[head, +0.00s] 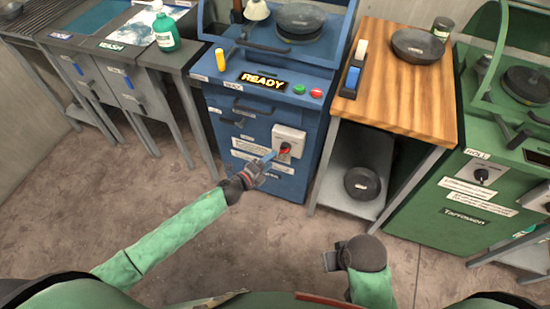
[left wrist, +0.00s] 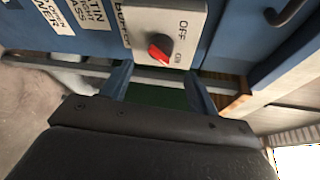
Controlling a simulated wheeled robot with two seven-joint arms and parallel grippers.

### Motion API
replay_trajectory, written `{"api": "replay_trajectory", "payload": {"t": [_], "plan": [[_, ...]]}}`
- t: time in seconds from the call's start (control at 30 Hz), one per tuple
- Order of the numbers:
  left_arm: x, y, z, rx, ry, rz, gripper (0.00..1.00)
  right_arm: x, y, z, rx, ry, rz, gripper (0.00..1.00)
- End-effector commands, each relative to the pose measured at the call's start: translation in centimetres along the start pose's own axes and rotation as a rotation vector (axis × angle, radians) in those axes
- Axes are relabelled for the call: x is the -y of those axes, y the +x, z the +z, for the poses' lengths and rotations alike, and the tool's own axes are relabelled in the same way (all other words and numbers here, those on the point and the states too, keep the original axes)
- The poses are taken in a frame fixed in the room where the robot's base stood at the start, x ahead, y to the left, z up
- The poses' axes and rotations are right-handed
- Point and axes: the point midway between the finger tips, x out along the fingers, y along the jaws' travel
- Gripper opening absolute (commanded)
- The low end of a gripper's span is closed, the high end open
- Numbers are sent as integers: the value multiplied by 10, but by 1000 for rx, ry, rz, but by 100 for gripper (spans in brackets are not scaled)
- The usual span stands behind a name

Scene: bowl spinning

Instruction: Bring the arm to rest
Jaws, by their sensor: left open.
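My left arm (head: 165,235) reaches forward from the lower left in the head view. Its gripper (head: 267,160) is just in front of the red rotary switch (head: 285,148) on the blue machine. In the left wrist view the two blue fingers (left wrist: 160,90) stand apart with nothing between them. The red switch knob (left wrist: 160,52) shows beyond the fingertips on a grey plate marked OFF and ON, apart from the fingers. My right gripper (head: 332,261) is low in front of me over the floor; its fingers do not show clearly.
The blue machine (head: 240,130) has a lit READY display (head: 263,81). Right of it, a wooden-topped table (head: 400,100) holds a dark bowl (head: 417,46), with another bowl (head: 362,183) on its lower shelf. A green machine (head: 440,200) stands at right. The floor between is clear.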

Motion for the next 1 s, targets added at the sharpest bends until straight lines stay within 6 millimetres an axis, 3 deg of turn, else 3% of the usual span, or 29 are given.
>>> {"api": "replay_trajectory", "payload": {"t": [0.17,0.77,1.0], "plan": [[1,-8,0,0,0,-1,60,3,6,-1,-5,-7,-6,36],[0,-8,1,4,-25,2,60,1,2,-4,-13,-6,-3,36],[-20,-13,38,214,-172,98,60,2,2,-4,-13,-4,-5,36]]}}
